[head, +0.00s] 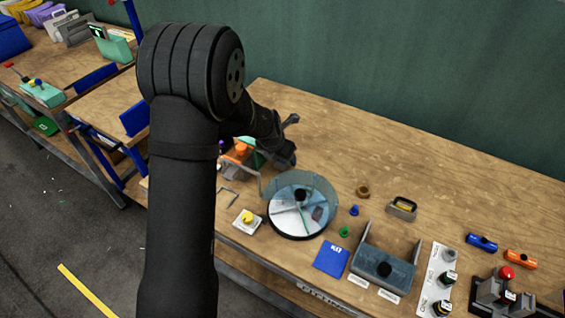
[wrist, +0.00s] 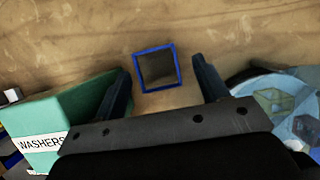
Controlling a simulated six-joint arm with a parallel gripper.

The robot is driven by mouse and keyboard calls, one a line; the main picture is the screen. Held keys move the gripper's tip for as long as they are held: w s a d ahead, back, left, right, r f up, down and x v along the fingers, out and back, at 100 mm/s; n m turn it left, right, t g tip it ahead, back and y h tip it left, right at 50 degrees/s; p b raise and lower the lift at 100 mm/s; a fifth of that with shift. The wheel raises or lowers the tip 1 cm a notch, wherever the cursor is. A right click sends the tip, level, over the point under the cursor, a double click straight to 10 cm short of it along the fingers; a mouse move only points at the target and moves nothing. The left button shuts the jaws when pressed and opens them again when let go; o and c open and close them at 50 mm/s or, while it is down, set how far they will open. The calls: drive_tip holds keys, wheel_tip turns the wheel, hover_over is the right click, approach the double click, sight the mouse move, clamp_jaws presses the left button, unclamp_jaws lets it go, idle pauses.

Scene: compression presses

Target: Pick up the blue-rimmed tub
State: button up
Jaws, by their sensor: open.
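The blue-rimmed tub (wrist: 157,68) shows in the wrist view as a small square container with a blue rim and a dark inside. It stands on the wooden table just beyond my gripper (wrist: 164,80), between the lines of the two fingers. My gripper is open, with one dark finger on each side and nothing held. In the head view my gripper (head: 290,140) is over the table at the back of the bench, and the tub is hidden behind my arm there.
A green bin labelled WASHERS (wrist: 60,120) stands close to the left finger. A round clear-walled turntable (head: 300,222) stands close on the right and also shows in the wrist view (wrist: 280,95). The wood beyond the tub is clear. A grey press (head: 385,265) stands further right.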

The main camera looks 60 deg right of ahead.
drive_tip(key=shift+x, duration=1.55)
drive_tip(key=c, duration=1)
drive_tip(key=shift+c, duration=0.2)
drive_tip(key=shift+r, duration=0.1)
